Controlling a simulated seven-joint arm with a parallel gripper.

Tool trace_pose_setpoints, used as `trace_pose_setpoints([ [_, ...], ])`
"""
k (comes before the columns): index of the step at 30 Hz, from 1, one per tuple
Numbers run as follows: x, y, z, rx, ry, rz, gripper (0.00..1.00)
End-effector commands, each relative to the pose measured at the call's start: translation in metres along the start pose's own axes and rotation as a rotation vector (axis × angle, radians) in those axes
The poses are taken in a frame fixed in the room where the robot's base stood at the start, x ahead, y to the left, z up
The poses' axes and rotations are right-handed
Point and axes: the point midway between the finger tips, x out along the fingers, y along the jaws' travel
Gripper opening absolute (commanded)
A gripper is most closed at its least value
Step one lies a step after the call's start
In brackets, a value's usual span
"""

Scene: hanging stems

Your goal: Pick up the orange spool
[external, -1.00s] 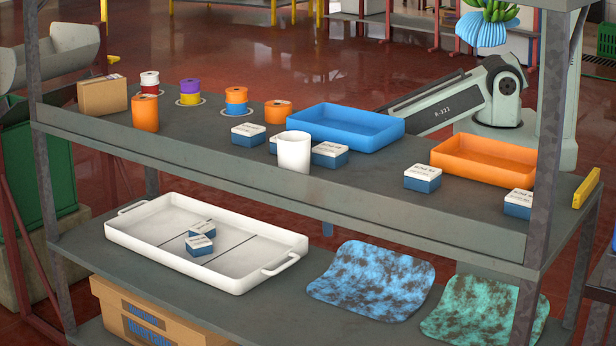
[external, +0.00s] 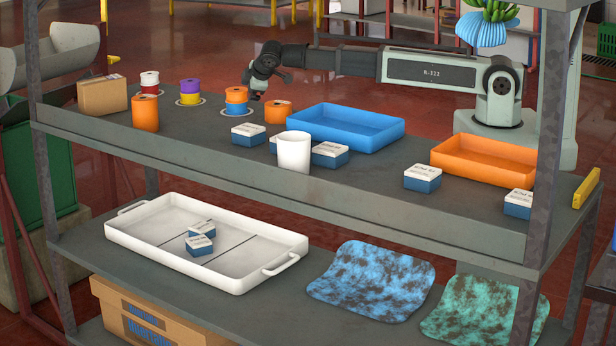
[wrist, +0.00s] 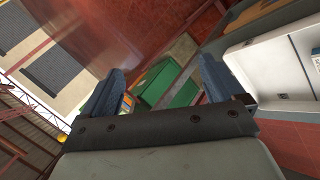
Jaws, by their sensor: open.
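Several orange spools stand on the upper shelf. A tall orange spool (external: 145,113) stands at the left, and a short orange spool (external: 278,112) stands left of the blue tray. A stack with orange and blue spools (external: 236,101) sits on a round base between them. My gripper (external: 256,92) is above the shelf, close to this stack and the short spool; contact cannot be told. In the wrist view my gripper (wrist: 160,84) has its two fingers wide apart with nothing held. A small orange and blue patch shows beside the left finger there, too small to identify.
Other spool stacks (external: 190,93) and a cardboard box (external: 102,96) are at the left. A blue tray (external: 345,128), a white cup (external: 294,152), several blue-white boxes (external: 422,178) and an orange tray (external: 484,160) fill the right. A white tray (external: 205,243) is on the lower shelf.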

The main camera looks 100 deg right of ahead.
Motion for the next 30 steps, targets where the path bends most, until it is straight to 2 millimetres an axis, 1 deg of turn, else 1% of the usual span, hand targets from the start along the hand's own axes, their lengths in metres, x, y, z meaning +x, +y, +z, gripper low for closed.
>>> trace_pose_setpoints([
  [1, -0.011, 0.018, -0.011, 0.009, 0.011, 0.008, 0.95],
  [3, -0.028, 0.033, -0.022, 0.018, 0.02, 0.003, 0.95],
  [5, -0.044, 0.042, -0.033, 0.025, 0.026, -0.016, 0.95],
  [6, -0.056, 0.044, -0.04, 0.031, 0.03, -0.037, 0.95],
  [8, -0.076, 0.044, -0.051, 0.035, 0.034, -0.083, 0.95],
  [11, -0.116, 0.031, -0.072, 0.033, 0.043, -0.195, 0.95],
  [12, -0.134, 0.022, -0.081, 0.026, 0.046, -0.249, 0.95],
  [14, -0.163, 0.007, -0.093, 0.009, 0.053, -0.339, 0.95],
  [15, -0.184, -0.003, -0.1, -0.008, 0.057, -0.4, 0.95],
  [17, -0.214, -0.018, -0.108, -0.035, 0.065, -0.488, 0.95],
  [18, -0.233, -0.027, -0.113, -0.057, 0.072, -0.54, 0.95],
  [21, -0.274, -0.044, -0.12, -0.108, 0.084, -0.65, 0.95],
  [24, -0.302, -0.055, -0.122, -0.15, 0.093, -0.724, 0.95],
  [25, -0.308, -0.057, -0.123, -0.159, 0.096, -0.739, 0.95],
  [27, -0.317, -0.061, -0.123, -0.173, 0.098, -0.763, 0.95],
  [30, -0.317, -0.068, -0.123, -0.181, 0.099, -0.776, 0.95],
])
